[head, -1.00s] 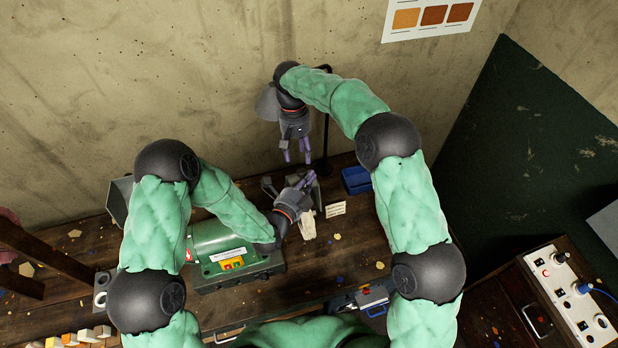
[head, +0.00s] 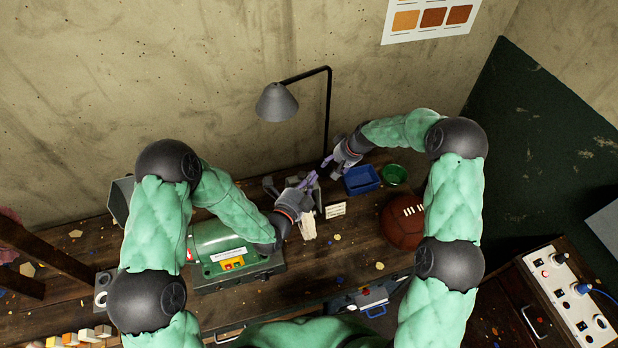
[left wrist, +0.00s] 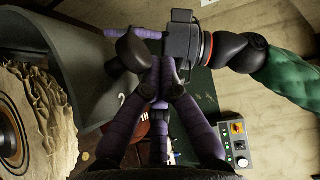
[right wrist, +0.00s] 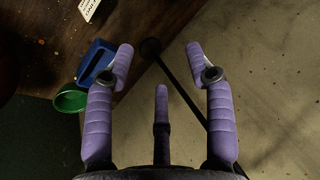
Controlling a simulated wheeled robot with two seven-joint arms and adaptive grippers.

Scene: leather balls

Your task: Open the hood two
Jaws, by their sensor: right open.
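Hood two (left wrist: 75,60) is a grey curved cover marked "2" on the left of the left wrist view, beside a pale cloth wheel (left wrist: 45,115). In the head view a small grey part of it (head: 269,187) shows behind my left gripper, which hides much of it. My left gripper (head: 306,183) is right of the green motor (head: 220,247); in the left wrist view its fingertips (left wrist: 161,68) are together beside the hood. I cannot see anything between them. My right gripper (head: 330,164) is open and empty, close to the left one; its fingers (right wrist: 160,58) are spread in the right wrist view.
A desk lamp (head: 278,102) stands behind the grippers, its pole close to the right one. A blue tray (head: 361,180), a green bowl (head: 394,174), a small card (head: 335,210) and a brown leather ball (head: 402,225) are on the bench to the right.

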